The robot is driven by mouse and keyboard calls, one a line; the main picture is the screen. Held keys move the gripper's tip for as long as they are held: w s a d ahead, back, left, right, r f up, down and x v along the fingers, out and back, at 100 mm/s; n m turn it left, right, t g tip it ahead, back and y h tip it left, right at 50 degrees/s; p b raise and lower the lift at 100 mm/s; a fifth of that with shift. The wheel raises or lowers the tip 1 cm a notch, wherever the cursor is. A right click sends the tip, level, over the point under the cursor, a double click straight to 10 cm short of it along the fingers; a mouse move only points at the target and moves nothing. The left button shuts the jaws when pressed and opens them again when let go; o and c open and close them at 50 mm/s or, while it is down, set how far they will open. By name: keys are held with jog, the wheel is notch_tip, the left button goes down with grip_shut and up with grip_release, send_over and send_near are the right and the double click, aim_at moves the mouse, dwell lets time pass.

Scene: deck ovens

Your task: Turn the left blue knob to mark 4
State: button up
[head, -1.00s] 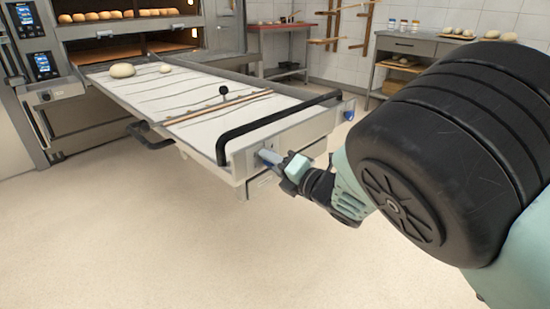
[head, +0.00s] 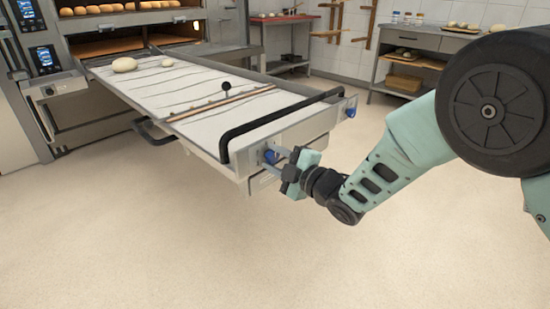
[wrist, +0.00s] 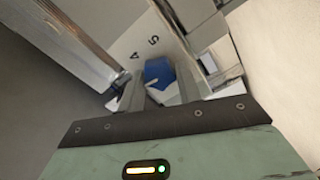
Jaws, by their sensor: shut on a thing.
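The left blue knob (head: 270,156) is on the front end panel of the pulled-out loader (head: 205,153), below the left end of its black bar handle. My gripper (head: 278,156) is at this knob, its fingers shut around it. In the wrist view the blue knob (wrist: 158,72) shows between my two fingertips (wrist: 155,92). The printed marks 4 (wrist: 134,56) and 5 (wrist: 154,40) show beside it, upper left and above. The fingers partly hide the knob, and I cannot tell its exact pointer direction. A second blue knob (head: 350,110) is at the panel's right end.
The black bar handle (head: 285,121) runs above the panel. Dough pieces (head: 125,65) lie on the loader's far end near the deck oven. A grey table (head: 420,46) stands at the back right. The floor in front is clear.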

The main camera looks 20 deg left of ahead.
jog(key=m, duration=0.5)
jog(key=shift+w+r+m+p, duration=0.1)
jog(key=shift+m+p, duration=0.2)
jog(key=shift+p, duration=0.05)
jog(key=shift+d+m+p, duration=0.1)
jog(key=shift+m+p, duration=0.2)
jog(key=shift+m, duration=2)
jog(key=o, duration=1)
jog(key=shift+d, duration=0.1)
jog(key=p+v, duration=0.2)
jog(key=v, duration=1.5)
jog(key=shift+d, duration=0.1)
